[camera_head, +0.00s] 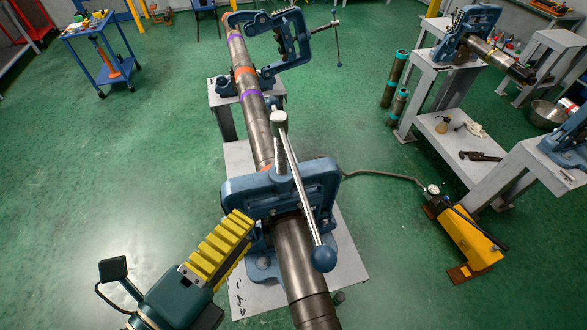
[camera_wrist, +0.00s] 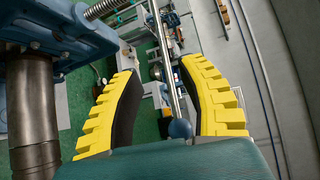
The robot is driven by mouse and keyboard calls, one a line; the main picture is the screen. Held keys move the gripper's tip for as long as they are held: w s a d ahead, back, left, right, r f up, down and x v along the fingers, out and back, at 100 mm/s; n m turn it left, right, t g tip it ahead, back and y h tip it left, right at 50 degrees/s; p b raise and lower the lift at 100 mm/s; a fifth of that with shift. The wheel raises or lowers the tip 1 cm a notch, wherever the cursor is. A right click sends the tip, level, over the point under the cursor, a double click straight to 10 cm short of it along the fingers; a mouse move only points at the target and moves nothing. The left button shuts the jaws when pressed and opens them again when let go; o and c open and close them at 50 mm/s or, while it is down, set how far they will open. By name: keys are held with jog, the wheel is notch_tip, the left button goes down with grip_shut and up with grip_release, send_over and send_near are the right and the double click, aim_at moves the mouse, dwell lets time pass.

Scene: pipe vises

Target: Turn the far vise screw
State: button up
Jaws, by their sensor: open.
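My gripper (camera_head: 243,225) has yellow ribbed fingers and is left of the near vise, well short of the far one. In the wrist view my gripper (camera_wrist: 160,68) is open, with a bar and blue ball (camera_wrist: 180,128) seen between the fingers; their depth is unclear.
A blue cart (camera_head: 95,45) stands at the back left. Another vise stand (camera_head: 425,85) and a yellow pump (camera_head: 465,237) are on the right. A hose (camera_head: 385,175) runs to the pump. The green floor at left is clear.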

aim_at(294, 167)
jog(key=p+x, duration=0.3)
jog(key=x, duration=1.2)
jog(key=shift+s+d, duration=0.1)
grip_shut()
